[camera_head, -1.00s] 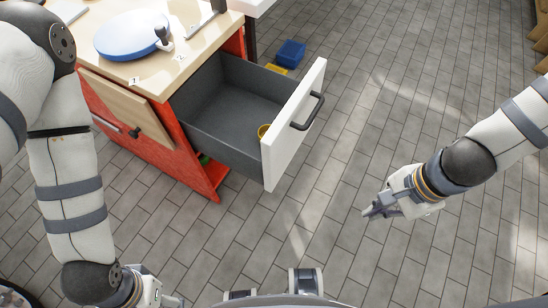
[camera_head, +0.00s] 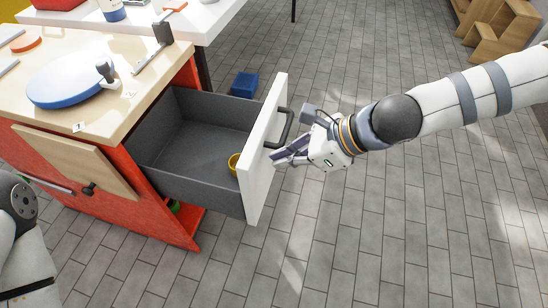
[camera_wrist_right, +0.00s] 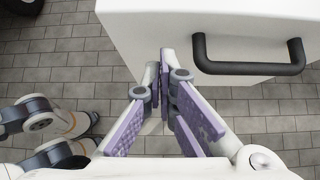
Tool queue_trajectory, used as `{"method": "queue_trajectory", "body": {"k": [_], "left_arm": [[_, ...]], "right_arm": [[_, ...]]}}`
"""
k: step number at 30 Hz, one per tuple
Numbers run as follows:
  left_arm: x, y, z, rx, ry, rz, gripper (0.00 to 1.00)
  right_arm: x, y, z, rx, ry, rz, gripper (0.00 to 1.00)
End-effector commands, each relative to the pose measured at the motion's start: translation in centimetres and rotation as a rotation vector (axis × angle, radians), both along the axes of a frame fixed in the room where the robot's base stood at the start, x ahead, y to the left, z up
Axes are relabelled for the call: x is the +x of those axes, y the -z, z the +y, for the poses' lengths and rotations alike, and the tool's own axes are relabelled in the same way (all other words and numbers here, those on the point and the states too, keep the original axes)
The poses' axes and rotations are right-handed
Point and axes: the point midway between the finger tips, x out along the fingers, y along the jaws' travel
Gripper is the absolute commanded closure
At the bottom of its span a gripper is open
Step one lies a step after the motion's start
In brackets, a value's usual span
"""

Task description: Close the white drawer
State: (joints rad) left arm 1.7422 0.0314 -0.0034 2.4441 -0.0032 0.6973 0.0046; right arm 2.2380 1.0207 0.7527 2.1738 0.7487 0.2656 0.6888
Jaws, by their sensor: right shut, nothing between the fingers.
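The white drawer (camera_head: 262,165) stands pulled out from the red workbench (camera_head: 150,205), with a grey inside and a dark handle (camera_head: 283,128) on its white front. My right gripper (camera_head: 276,160) is shut and empty, with its fingertips close to the white front just below the handle. In the right wrist view the gripper (camera_wrist_right: 166,60) points at the lower edge of the drawer front (camera_wrist_right: 140,35), left of the handle (camera_wrist_right: 250,67). I cannot tell whether the tips touch the front. My left gripper is out of view.
A yellow cup (camera_head: 234,164) lies in the drawer. A wooden door panel (camera_head: 75,160) slants out from the bench's left. The wooden top (camera_head: 100,115) holds a blue-rimmed disc (camera_head: 70,80) and tools. A blue bin (camera_head: 244,84) stands on the floor behind.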

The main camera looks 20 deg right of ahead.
Motion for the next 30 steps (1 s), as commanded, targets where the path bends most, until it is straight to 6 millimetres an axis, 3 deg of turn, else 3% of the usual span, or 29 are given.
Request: {"method": "queue_trajectory", "body": {"k": [5,20,26,30], "left_arm": [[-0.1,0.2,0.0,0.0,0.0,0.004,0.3],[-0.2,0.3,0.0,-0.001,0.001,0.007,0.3],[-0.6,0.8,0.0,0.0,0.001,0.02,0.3],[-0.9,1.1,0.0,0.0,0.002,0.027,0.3]], "right_arm": [[0.8,-0.1,1.2,-0.001,-0.001,0.0,1.0],[1.2,-0.2,1.9,-0.001,-0.001,-0.001,1.0],[2.8,0.0,4.3,-0.002,-0.004,-0.001,1.0],[4.6,-0.1,7.0,-0.001,-0.005,-0.002,1.0]]}}
